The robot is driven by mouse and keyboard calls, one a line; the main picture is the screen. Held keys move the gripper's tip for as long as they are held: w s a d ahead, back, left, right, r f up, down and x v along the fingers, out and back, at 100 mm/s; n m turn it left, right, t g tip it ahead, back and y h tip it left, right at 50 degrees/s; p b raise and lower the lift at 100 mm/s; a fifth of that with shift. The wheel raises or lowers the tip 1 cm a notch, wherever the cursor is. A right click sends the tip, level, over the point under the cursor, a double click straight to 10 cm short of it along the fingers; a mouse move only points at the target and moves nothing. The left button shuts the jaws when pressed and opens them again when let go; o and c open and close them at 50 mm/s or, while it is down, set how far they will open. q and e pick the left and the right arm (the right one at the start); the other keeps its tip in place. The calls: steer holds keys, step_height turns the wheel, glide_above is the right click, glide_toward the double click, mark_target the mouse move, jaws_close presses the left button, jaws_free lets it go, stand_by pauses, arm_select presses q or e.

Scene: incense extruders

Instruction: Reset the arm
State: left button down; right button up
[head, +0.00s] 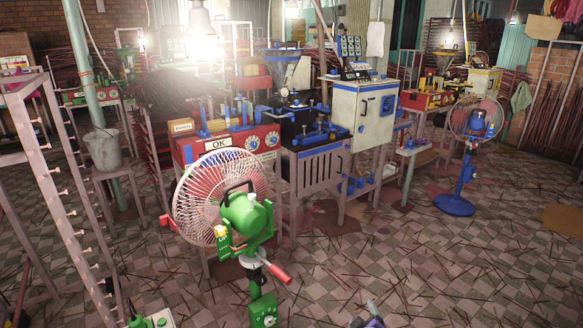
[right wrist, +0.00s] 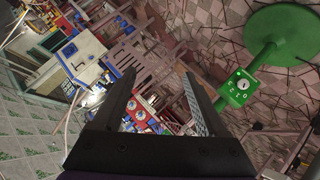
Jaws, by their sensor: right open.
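My right gripper (head: 368,316) shows only in part at the bottom edge of the head view, in front of the machines and near the green fan. In the right wrist view its two dark fingers (right wrist: 157,76) stand wide apart with nothing held between them. The red and blue extruder machine (right wrist: 142,108) shows in the background between the fingers. My left gripper is not in the head view.
A green fan (head: 245,213) stands close in front, left of my right gripper. The machine bench with an OK sign (head: 219,145) is behind it. A blue fan (head: 469,160) stands at the right. Thin sticks litter the tiled floor (head: 430,265), otherwise fairly open.

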steer(key=s+f+m+g+y, duration=0.1)
steer(key=s+m+g, duration=0.3)
steer(key=s, duration=1.2)
steer(key=s+f+m+g, duration=0.2)
steer(key=s+m+g, duration=0.25)
steer(key=s, duration=1.15)
arm_select(q)
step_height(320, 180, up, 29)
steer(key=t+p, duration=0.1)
steer(key=p, duration=2.5)
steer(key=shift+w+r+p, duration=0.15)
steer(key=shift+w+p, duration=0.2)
arm_select(e)
step_height(320, 180, up, 30)
steer(key=t, duration=0.2)
steer(key=shift+w+a, duration=0.3)
steer(key=shift+w, duration=0.05)
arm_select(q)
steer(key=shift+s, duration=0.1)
arm_select(e)
steer(key=shift+s+f, duration=0.1)
